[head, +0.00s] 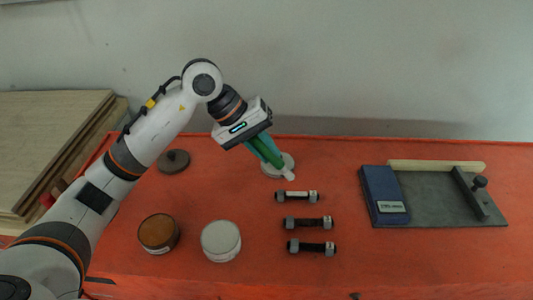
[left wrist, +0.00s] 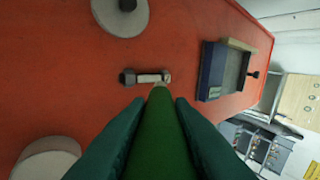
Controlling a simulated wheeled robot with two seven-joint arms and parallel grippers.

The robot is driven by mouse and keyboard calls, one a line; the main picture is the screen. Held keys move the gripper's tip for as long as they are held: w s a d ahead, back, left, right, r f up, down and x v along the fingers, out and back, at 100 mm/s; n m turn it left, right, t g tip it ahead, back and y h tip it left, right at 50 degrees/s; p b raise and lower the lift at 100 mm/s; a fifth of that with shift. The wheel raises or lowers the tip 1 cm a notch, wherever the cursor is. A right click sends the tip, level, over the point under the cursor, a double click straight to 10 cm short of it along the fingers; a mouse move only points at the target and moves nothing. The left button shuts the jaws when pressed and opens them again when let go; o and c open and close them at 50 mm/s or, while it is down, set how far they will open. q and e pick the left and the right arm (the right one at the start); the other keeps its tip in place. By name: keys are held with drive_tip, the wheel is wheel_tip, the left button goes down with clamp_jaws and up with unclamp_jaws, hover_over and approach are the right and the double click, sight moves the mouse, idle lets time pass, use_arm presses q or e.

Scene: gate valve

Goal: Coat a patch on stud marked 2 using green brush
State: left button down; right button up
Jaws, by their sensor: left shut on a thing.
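My left gripper (head: 262,143) is shut on the green brush (head: 266,153), which points down and to the right. The brush's pale tip (head: 289,175) is just above the rear stud (head: 297,196) in the head view. That stud has a whitish middle between grey nuts. Two darker studs, a middle one (head: 308,222) and a front one (head: 311,247), lie in front of it. No stud numbers are readable. In the left wrist view the brush handle (left wrist: 160,140) hides much of the centre, and its tip appears at the stud (left wrist: 146,78); contact cannot be told. My right gripper is out of view.
An open brown jar (head: 158,233) and a whitish jar (head: 221,240) stand front left. A dark lid (head: 174,161) and a grey lid (head: 278,168) lie behind. A blue box (head: 383,195) and grey plate (head: 435,205) are at right. Red table is clear between.

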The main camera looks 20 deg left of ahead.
use_arm(q)
drive_tip(key=shift+a+r, duration=0.15)
drive_tip(key=shift+r, duration=0.75)
drive_tip(key=shift+r+p, duration=0.3)
drive_tip(key=shift+r, duration=0.05)
